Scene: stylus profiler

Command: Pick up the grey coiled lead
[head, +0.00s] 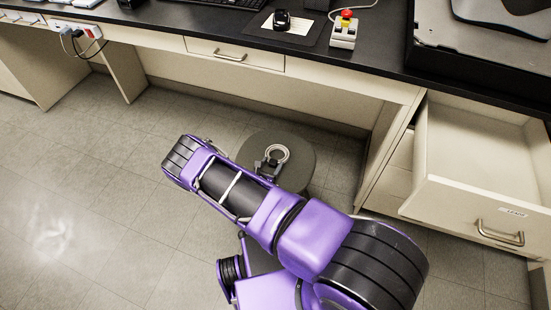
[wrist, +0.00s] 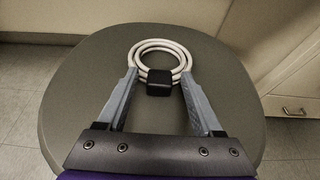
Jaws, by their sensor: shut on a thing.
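The grey coiled lead (head: 279,152) is a pale ring of several loops, seen over the round dark grey stool seat (head: 308,172). In the wrist view the coiled lead (wrist: 160,47) has a black block (wrist: 160,83) at its near side. My gripper (wrist: 159,78) has its two grey fingers on either side of that near part and is shut on the lead. In the head view my gripper (head: 268,165) is small and partly hidden behind my purple arm. I cannot tell whether the lead touches the seat.
An open drawer (head: 470,190) juts out at the right, beside the stool. The black bench top (head: 330,48) runs above, with a control box with a red button (head: 345,28) and a small black object (head: 282,19) on it. Floor (head: 90,200) at the left is clear.

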